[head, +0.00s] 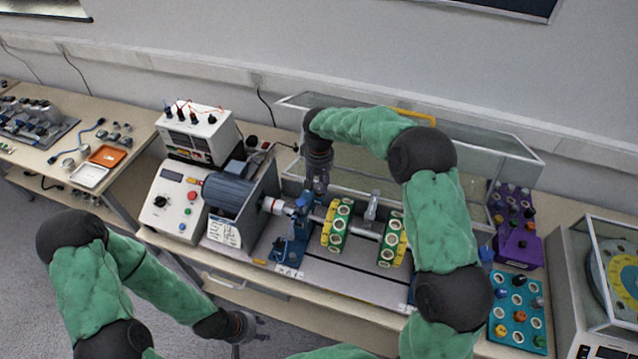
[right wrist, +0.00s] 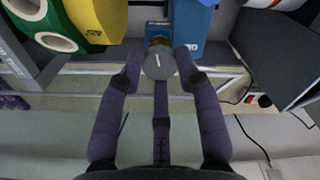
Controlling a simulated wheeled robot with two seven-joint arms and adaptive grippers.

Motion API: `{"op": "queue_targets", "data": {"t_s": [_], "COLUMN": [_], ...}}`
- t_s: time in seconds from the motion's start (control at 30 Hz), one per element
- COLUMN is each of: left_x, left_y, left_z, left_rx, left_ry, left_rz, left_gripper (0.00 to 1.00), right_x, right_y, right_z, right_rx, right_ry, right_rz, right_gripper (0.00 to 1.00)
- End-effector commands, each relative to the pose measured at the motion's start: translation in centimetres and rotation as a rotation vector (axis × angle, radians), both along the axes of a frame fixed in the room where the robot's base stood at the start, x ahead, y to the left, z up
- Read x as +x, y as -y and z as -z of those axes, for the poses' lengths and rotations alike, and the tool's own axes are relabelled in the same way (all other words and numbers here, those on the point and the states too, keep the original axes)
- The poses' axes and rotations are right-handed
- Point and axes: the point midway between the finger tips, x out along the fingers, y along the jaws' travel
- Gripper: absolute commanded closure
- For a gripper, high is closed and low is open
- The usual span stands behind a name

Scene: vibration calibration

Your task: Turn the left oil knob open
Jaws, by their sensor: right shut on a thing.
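The left oil knob (right wrist: 158,65) is a round grey cap with a dark slot line across it, on a brass stem by a blue bearing block (right wrist: 190,22) in the right wrist view. My right gripper (right wrist: 160,62) has its two purple fingers closed on opposite sides of the knob. In the head view my right gripper (head: 317,192) points down at the shaft's left blue bearing stand (head: 290,248) and hides the knob there. My left gripper (head: 244,330) hangs low in front of the bench, away from the rig; its finger opening is unclear.
The rig carries a shaft with green and yellow discs (head: 338,226) to the right of the stand. A motor (head: 228,194) and control box (head: 172,202) stand left. A raised clear cover (head: 500,160) is behind, and a teal tray of knobs (head: 518,308) is at right.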

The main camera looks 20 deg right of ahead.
Motion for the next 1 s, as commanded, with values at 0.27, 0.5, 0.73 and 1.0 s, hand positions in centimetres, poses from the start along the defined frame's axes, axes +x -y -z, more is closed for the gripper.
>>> {"op": "queue_targets", "data": {"t_s": [0.27,0.5,0.73,1.0], "left_x": [0.00,0.00,0.00,0.00], "left_y": [0.00,0.00,0.00,0.00], "left_z": [0.45,0.55,0.56,0.56], "left_rx": [0.000,0.000,0.000,0.000], "left_ry": [0.000,0.000,0.000,0.000], "left_rz": [0.000,0.000,0.000,0.000], "left_gripper": [0.60,0.60,0.60,0.60], "right_x": [-0.06,-0.07,-0.07,-0.07], "right_y": [0.00,0.00,0.00,0.00], "right_z": [0.15,0.12,0.11,0.11], "right_rx": [-0.001,-0.001,-0.001,-0.001], "right_ry": [-0.002,-0.002,-0.002,-0.003], "right_rz": [0.149,0.206,0.218,0.218], "right_gripper": [0.98,0.98,0.98,0.57]}}
